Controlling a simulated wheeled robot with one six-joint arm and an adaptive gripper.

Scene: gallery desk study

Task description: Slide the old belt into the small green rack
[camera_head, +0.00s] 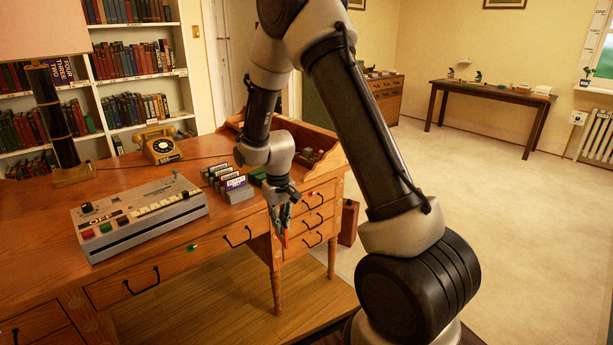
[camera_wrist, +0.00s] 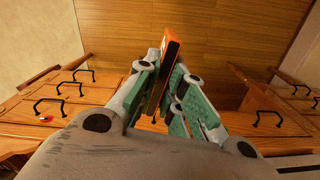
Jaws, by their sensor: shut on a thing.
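My gripper (camera_head: 281,218) hangs in front of the desk's right drawers, below the desktop's front edge. In the wrist view my gripper (camera_wrist: 162,88) is shut on a thin flat dark piece with an orange edge, which I take for the old belt (camera_wrist: 171,48). The belt sticks out beyond the green fingers, over the wooden floor. In the head view only a small orange bit of it (camera_head: 285,240) shows under the fingers. The small green rack (camera_head: 258,176) is on the desktop, behind and left of my gripper, partly hidden by my arm.
A grey holder (camera_head: 239,195) with several labelled upright cards stands left of the green rack. A grey machine with buttons (camera_head: 139,217), a yellow telephone (camera_head: 160,147) and a lamp (camera_head: 52,115) are on the desk (camera_head: 150,277). Drawer handles stick out near my gripper.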

